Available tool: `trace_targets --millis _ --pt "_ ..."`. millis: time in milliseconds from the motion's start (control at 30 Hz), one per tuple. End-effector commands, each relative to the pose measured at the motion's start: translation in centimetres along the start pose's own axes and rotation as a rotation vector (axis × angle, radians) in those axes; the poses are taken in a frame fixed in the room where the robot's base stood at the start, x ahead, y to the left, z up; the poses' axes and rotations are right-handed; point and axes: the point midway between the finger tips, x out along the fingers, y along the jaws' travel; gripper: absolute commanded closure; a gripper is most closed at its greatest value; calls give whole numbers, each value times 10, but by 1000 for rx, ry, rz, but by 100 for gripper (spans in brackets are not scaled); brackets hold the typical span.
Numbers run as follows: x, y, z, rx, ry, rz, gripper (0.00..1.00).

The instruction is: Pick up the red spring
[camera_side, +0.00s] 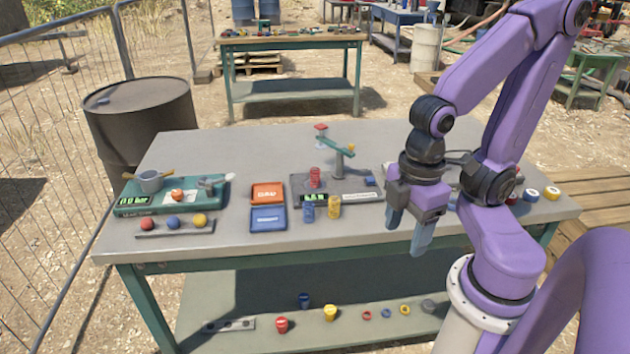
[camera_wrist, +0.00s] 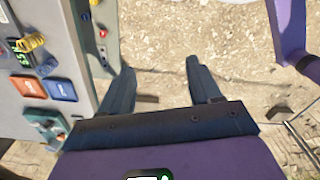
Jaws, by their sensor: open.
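The red spring (camera_side: 315,177) stands upright on a grey device base near the middle of the table. A blue spring (camera_side: 308,211) and a yellow spring (camera_side: 334,207) stand in front of it. My gripper (camera_side: 408,226) is open and empty, pointing down, to the right of the springs and near the table's front edge. In the wrist view the open fingers (camera_wrist: 160,70) have bare ground between them. The yellow spring (camera_wrist: 30,42) and blue spring (camera_wrist: 46,66) show at the upper left there; I cannot make out the red spring clearly.
A post with a teal beam (camera_side: 335,145) rises just behind the red spring. A teal scale (camera_side: 170,197) and a rack of coloured balls (camera_side: 173,224) sit farther left. The table's back left is clear.

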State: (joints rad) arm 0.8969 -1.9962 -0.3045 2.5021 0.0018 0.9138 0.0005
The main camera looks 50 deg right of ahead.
Motion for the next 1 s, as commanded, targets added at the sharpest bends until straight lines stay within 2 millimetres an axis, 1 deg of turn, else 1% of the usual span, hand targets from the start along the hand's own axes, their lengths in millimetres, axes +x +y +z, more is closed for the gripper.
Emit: trace_targets --millis 167,267,367,467,500,567,600,667,700,867,900,967,1000 --pt "-1 5 -5 -9 -1 7 37" --pt "-4 20 -19 -39 -5 26 37" --pt "-7 47 -39 -92 -15 57 37" --pt "-10 82 -58 -158 -36 91 37" --pt "-11 97 -65 -183 -46 104 37" --pt "-12 120 -73 -221 -64 121 37" --pt "-12 135 -77 -248 -77 132 37" --pt "-13 160 -83 -286 -99 146 37" --pt "-13 176 -85 -311 -114 154 37" --pt "-11 244 -85 -410 -188 175 37" --pt "-10 262 -82 -434 -208 177 37" --pt "-8 287 -76 -472 -240 177 37" --pt "-7 304 -71 -495 -261 175 37"
